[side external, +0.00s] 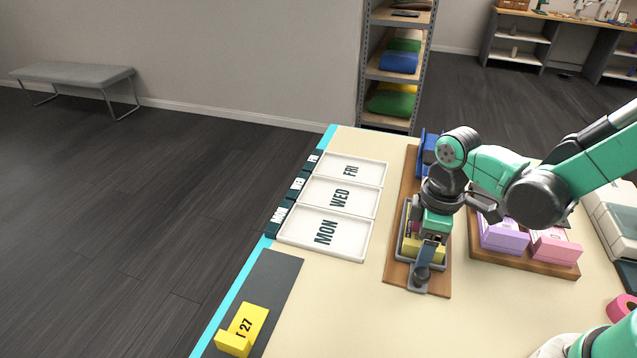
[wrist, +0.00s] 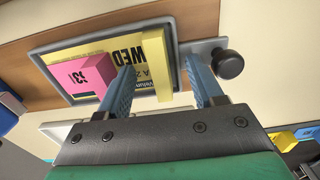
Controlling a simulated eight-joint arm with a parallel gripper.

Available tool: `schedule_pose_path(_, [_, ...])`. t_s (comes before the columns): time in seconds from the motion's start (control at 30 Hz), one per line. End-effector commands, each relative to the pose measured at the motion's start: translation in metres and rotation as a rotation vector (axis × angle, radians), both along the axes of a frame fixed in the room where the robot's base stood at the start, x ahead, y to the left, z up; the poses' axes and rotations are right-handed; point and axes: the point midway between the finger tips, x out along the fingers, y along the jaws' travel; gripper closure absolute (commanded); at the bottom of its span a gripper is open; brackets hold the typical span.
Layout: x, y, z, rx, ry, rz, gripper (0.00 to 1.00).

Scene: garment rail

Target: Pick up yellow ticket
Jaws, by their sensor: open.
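A yellow ticket printed "WED" (wrist: 92,50) lies in a grey-rimmed tray (wrist: 52,77) on a wooden board; it also shows partly in the side view (side external: 411,246). Its raised yellow tab (wrist: 155,62) stands at the end near my gripper. A pink block (wrist: 80,77) rests on it and hides part of its face. My gripper (wrist: 160,66) is open, its two blue fingers on either side of the tab; it also shows over the tray in the side view (side external: 428,248). I cannot tell whether a finger touches the tab.
A black knob (wrist: 229,64) on a grey bracket sits close beside one finger. White trays for MON (side external: 345,251), WED and FRI stand left; purple (side external: 503,236) and pink (side external: 556,246) blocks stand right.

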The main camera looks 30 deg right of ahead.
Motion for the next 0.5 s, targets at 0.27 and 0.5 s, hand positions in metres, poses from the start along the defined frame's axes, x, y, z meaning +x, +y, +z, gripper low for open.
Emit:
schedule_pose_path(0.27, [0.0,0.0,-0.0005,0.0,0.0,0.0,0.48])
schedule_pose_path(0.5, [0.0,0.0,-0.0004,0.0,0.0,-0.001,1.0])
